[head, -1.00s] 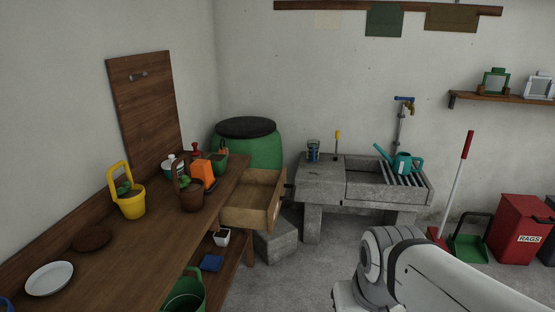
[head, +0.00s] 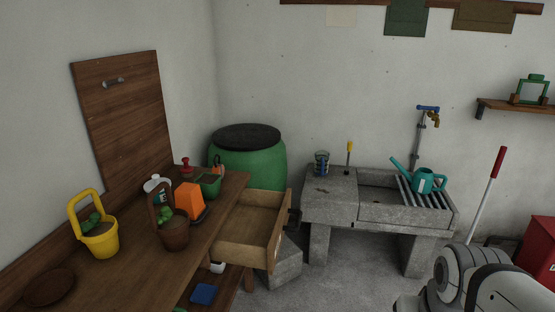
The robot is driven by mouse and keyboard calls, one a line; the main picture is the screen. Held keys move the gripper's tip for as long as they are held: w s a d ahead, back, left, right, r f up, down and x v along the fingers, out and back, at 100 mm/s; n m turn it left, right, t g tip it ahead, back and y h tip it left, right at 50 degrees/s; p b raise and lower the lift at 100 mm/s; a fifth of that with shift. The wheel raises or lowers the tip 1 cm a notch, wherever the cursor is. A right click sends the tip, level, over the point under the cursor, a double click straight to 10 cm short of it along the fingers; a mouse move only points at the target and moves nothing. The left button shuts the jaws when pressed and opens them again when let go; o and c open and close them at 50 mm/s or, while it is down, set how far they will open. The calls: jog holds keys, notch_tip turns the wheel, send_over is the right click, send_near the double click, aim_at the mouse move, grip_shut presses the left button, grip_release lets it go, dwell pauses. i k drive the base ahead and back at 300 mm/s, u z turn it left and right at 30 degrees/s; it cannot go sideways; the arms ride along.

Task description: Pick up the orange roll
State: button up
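No orange thing in the head view clearly looks like a roll. The one large orange thing is a block-shaped item (head: 188,201) on the wooden workbench (head: 138,272), on a dark base near the bench's far end. A brown pot with a handle and green plants (head: 174,232) stands in front of it and to its left. My gripper is out of view; only a white and grey part of my arm shows at the lower right.
An open, empty-looking drawer (head: 262,248) juts right from the bench. A yellow basket (head: 101,243) stands nearer on the bench. Beyond are a green barrel (head: 250,168) and a stone sink (head: 333,205) with a teal watering can (head: 425,181). Floor shows between the bench and my arm.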

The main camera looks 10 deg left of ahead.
aim_at(219, 169)
jog(key=i, duration=1.9)
jog(key=u, duration=0.7)
jog(key=k, duration=0.65)
jog(key=u, duration=0.2)
jog(key=i, duration=0.7)
jog(key=z, duration=0.1)
